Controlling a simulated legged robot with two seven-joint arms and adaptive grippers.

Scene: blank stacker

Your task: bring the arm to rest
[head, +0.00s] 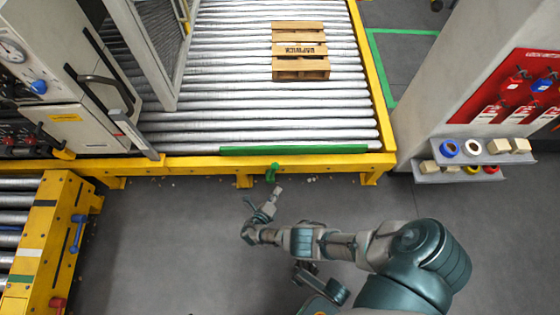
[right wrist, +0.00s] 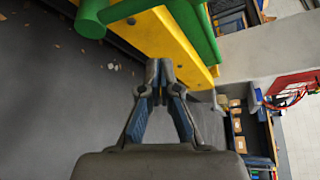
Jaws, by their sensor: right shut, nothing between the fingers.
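My right arm reaches in from the lower right of the head view. Its gripper (head: 277,191) is over the floor just in front of the roller conveyor. In the right wrist view the gripper (right wrist: 160,68) has its fingertips together, with nothing between them. A green handle (head: 272,172) sticks out from the conveyor's yellow front beam (head: 204,164), close beyond the fingertips in the head view. The green handle also shows at the upper left of the right wrist view (right wrist: 92,18). The fingers look apart from it. My left gripper is not in view.
A wooden pallet (head: 300,50) lies on the rollers (head: 210,120), behind a green bar (head: 300,150). A machine cabinet (head: 55,60) with an open door stands left. A pillar with a red board (head: 520,90) and small shelves (head: 470,158) stands right.

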